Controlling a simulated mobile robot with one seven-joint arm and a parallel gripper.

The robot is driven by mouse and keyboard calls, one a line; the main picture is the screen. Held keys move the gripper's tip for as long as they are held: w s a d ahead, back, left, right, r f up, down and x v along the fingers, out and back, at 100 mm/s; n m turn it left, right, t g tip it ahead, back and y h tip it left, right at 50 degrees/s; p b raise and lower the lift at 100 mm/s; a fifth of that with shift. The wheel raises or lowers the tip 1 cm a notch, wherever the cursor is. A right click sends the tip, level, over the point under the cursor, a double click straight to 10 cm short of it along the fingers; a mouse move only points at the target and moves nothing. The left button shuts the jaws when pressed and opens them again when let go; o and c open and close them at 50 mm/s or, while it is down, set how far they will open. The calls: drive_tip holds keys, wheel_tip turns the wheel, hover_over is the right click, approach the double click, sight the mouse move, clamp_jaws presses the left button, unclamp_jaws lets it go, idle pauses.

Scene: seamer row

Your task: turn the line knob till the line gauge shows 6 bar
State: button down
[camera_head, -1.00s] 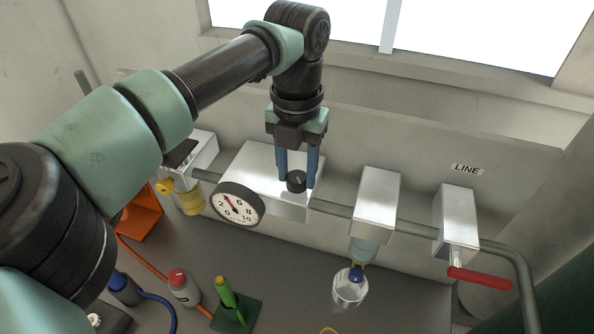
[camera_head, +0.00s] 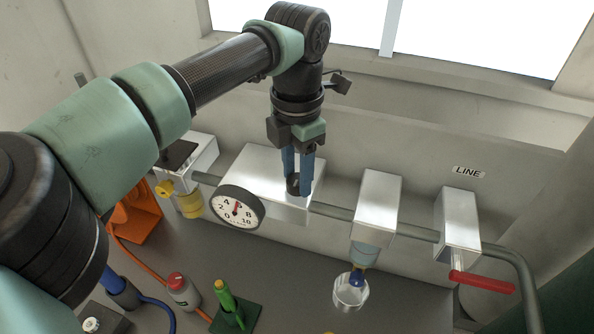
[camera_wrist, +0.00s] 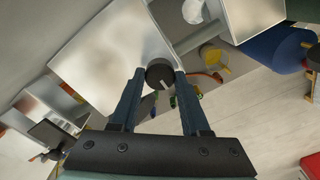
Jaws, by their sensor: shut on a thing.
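The line knob (camera_head: 293,185) is a small black knob on the front of a pale metal block; it also shows in the wrist view (camera_wrist: 159,73) with a light mark on its face. My gripper (camera_head: 297,186) is shut on it, a blue finger on either side. The round white line gauge (camera_head: 238,208) with a black rim sits left of the knob. Its red needle points up and slightly right, around the 6 mark; the numbers are too small for an exact reading.
A red-handled valve (camera_head: 482,282) is on the pipe at right, below the LINE label (camera_head: 468,172). A red-capped bottle (camera_head: 183,291) and green-handled tool (camera_head: 227,300) stand on the bench at front left.

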sight(298, 179)
drive_tip(key=shift+r, duration=0.15)
drive_tip(key=shift+c, duration=1.9)
unclamp_jaws()
wheel_tip(298, 179, up, 13)
drive_tip(key=b, duration=0.2)
